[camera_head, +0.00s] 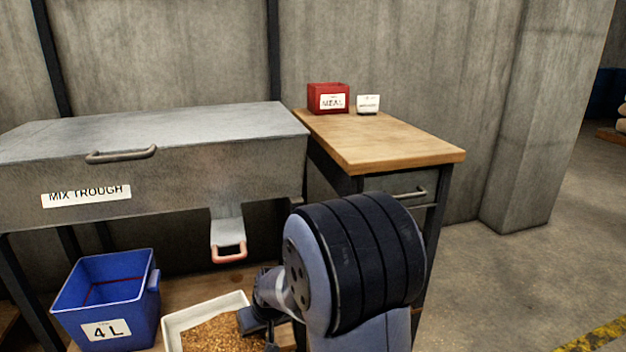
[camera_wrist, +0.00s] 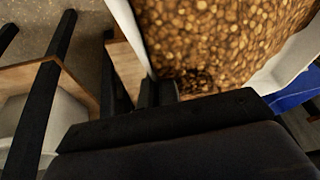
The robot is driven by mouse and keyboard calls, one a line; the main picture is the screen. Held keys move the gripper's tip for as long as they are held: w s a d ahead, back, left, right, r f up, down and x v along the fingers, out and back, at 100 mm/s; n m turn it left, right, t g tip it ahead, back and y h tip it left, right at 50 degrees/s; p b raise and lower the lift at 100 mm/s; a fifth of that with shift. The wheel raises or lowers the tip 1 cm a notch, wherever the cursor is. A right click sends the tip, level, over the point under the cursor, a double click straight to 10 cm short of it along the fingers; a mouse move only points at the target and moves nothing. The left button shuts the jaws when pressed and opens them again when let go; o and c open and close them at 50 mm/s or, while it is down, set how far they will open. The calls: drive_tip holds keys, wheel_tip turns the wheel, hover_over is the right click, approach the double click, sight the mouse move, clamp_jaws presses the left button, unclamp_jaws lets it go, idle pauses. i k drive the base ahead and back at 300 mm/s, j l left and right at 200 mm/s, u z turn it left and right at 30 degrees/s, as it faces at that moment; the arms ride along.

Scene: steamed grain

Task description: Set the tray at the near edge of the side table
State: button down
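The white tray (camera_head: 171,330), filled with golden-brown grain, is low at the bottom of the head view, below the trough chute. It also shows at the top of the wrist view, its white wall (camera_wrist: 127,25) running down to my fingers. My gripper (camera_wrist: 157,92) appears shut on this wall, with a finger on each side. In the head view my arm hides much of the gripper and the tray's right side. I cannot tell whether the tray rests on the boards below. The side table (camera_head: 400,150) has a wooden top at the right, its near edge bare.
A red MEAL box (camera_head: 328,98) and a small white labelled item (camera_head: 368,104) stand at the table's far end. A drawer handle (camera_head: 405,194) projects below its top. The grey mix trough (camera_head: 170,170) adjoins on the left. A blue 4L bin (camera_head: 110,300) stands left of the tray.

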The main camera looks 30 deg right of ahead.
sight(386, 141)
drive_tip(key=k+l+u, duration=0.1)
drive_tip(key=u, duration=0.3)
drive_tip(key=k+l+u, duration=0.1)
drive_tip(key=u, duration=0.35)
drive_tip(key=k+l+z, duration=0.1)
drive_tip(key=z, duration=0.3)
drive_tip(key=k+z, duration=0.1)
drive_tip(key=z, duration=0.3)
drive_tip(key=k+l+z, duration=0.1)
drive_tip(key=z, duration=0.35)
drive_tip(key=k+l+z, duration=0.1)
drive_tip(key=z, duration=0.3)
drive_tip(key=l, duration=0.1)
